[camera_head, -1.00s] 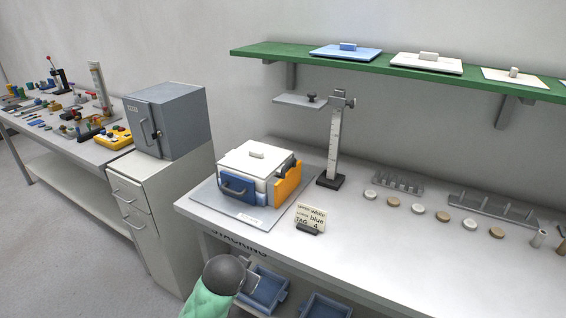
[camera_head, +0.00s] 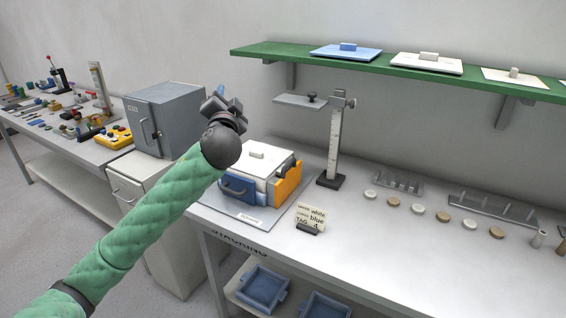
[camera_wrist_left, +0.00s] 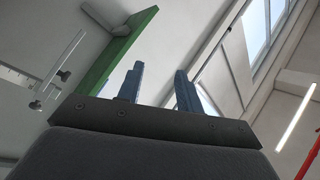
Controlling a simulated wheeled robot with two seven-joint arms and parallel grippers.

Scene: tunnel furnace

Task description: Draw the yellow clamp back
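The yellow-orange clamp piece (camera_head: 288,184) stands against the right side of a stacked box on the bench. The box has a white lid (camera_head: 262,157) with a small knob and a blue front (camera_head: 238,188) with a dark handle. A flat grey base plate (camera_head: 222,209) lies under it. My left gripper (camera_head: 224,100) is raised above and behind the box's left corner, pointing up, apart from the clamp. In the left wrist view its two blue-grey fingers (camera_wrist_left: 159,88) stand apart with nothing between them. My right gripper is in neither view.
A grey furnace box (camera_head: 165,120) stands left of my gripper. A measuring stand (camera_head: 333,150) with a small plate rises behind the box. A green shelf (camera_head: 385,68) holds lids. Blue bins (camera_head: 263,288) sit below the bench.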

